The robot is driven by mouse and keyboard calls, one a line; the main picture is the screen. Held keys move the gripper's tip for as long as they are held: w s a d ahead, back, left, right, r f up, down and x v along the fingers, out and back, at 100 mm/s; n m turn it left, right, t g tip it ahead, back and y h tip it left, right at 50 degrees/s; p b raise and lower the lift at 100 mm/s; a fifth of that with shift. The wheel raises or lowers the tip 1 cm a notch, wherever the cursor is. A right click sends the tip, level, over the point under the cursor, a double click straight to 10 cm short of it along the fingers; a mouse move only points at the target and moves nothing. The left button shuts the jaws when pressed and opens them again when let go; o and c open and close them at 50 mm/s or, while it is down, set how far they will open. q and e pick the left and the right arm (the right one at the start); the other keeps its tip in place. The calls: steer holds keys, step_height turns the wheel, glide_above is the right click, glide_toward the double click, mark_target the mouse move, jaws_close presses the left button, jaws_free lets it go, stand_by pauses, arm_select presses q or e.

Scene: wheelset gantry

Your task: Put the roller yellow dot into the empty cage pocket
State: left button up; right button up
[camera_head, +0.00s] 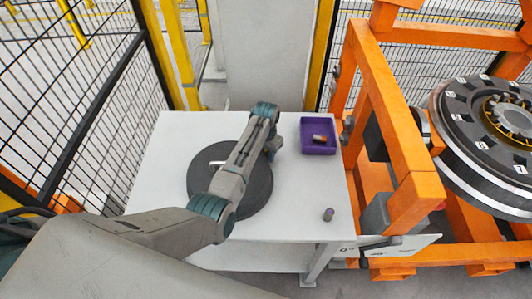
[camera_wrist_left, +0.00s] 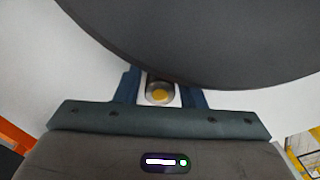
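The roller yellow dot (camera_wrist_left: 160,94) shows end-on in the left wrist view, a metal ring with a yellow centre. It sits between the two blue fingers of my left gripper (camera_wrist_left: 161,92), which look shut on it. In the head view my left gripper (camera_head: 273,146) is near the far right edge of the dark disc, mostly hidden by my arm. The bearing with its cage (camera_head: 512,118) is at the right, on the wheelset. It is too small to tell which pocket is empty. My right gripper is not in view.
The dark round disc (camera_head: 255,196) lies on the white table (camera_head: 290,220). A purple tray (camera_head: 319,150) holds a roller (camera_head: 319,138). Another roller (camera_head: 328,213) stands at the table's right front. The orange gantry frame (camera_head: 400,130) stands beside the table. Mesh fencing is at left.

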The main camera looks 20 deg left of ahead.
arm_select(q)
steer(key=shift+c, duration=0.5)
jaws_close()
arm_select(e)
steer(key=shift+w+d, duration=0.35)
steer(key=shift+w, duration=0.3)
arm_select(q)
steer(key=shift+r, duration=0.1)
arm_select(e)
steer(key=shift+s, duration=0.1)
